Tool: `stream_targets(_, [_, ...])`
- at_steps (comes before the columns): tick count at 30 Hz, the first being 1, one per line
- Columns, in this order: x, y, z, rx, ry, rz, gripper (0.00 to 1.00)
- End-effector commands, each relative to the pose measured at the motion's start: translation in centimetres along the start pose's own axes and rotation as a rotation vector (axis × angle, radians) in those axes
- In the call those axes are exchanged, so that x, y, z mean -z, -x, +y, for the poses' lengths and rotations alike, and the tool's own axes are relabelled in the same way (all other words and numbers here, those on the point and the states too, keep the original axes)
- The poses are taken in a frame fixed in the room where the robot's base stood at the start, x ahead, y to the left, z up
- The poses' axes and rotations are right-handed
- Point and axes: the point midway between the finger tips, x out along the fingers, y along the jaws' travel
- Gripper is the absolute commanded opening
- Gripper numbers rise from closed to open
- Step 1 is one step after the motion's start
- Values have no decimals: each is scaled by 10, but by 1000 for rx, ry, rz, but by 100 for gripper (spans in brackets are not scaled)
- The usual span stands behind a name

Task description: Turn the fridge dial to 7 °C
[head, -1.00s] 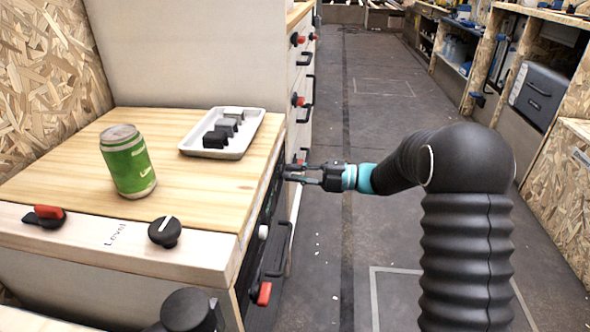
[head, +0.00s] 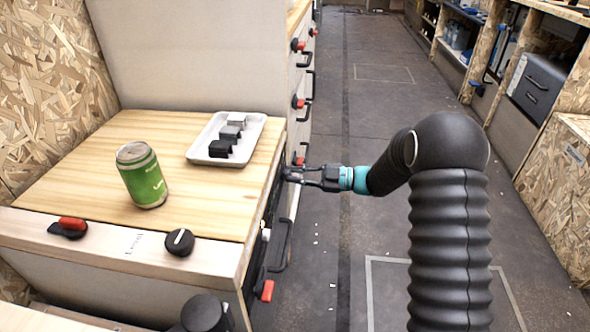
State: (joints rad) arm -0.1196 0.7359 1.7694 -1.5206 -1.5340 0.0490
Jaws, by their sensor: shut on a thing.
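My gripper (head: 291,174) reaches left to the side face of the wooden-topped unit. Its fingers are shut at a small dark part on that face, which I take to be the fridge dial; the fingers mostly hide it. The dial's scale and pointer cannot be read from here. The fridge's dark front (head: 258,240) shows edge-on below the counter, with a white knob (head: 266,235) and a red-tipped latch (head: 267,290) lower down.
On the wooden counter (head: 100,185) stand a green can (head: 143,178) and a white tray (head: 255,125) with small dark and grey blocks. A black knob (head: 180,242) and a red-and-black switch (head: 69,227) sit on the front edge.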

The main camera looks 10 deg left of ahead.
Motion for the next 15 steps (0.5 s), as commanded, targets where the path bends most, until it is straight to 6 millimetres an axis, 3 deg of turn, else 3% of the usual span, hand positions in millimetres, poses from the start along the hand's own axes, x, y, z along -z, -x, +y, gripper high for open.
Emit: stream_targets(15, [-1,0,0,0,-65,-1,0])
